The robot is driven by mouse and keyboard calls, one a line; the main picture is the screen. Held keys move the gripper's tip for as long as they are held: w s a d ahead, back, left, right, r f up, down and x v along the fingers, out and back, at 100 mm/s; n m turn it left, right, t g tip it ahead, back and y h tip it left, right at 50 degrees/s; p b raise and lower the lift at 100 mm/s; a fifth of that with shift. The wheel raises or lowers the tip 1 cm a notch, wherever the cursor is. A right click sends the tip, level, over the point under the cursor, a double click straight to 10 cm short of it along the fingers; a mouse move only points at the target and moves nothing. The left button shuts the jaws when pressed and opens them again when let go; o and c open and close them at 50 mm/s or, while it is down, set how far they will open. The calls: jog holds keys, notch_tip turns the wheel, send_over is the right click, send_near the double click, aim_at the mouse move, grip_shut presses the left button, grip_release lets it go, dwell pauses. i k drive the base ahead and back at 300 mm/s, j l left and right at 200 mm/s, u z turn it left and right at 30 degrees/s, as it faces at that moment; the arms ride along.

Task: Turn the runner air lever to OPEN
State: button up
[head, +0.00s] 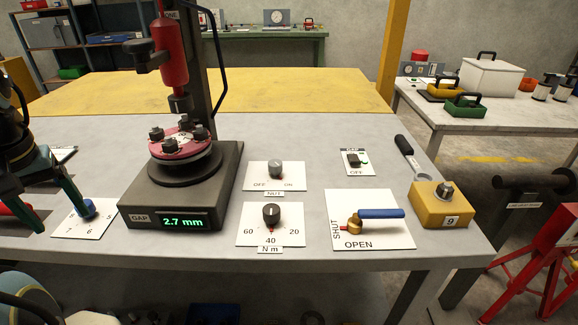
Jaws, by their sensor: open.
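The runner air lever (381,213) has a blue handle on a brass valve body (354,224). It is mounted on a white plate (385,238) at the right front of the bench. The handle points right. A small red mark shows at the valve's left, beside the word SHUT, which is printed sideways at the plate's left edge. The word OPEN (358,245) is printed below the valve. My gripper (64,220) is at the far left with its green fingers apart and empty, far from the lever. Its right fingertip overlaps the blue dial in view; contact is unclear.
A gap press (180,190) reading 2.7 mm stands between my gripper and the lever. A NUT switch (275,170), a torque knob (271,214), a GAP switch (354,160), a yellow block (440,205) and a blue dial (88,207) share the bench (310,150).

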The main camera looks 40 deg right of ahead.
aim_at(355, 223)
jog(key=k+l+z, duration=0.3)
jog(key=z, duration=0.2)
jog(key=k+l+z, duration=0.25)
jog(key=l+z, duration=0.2)
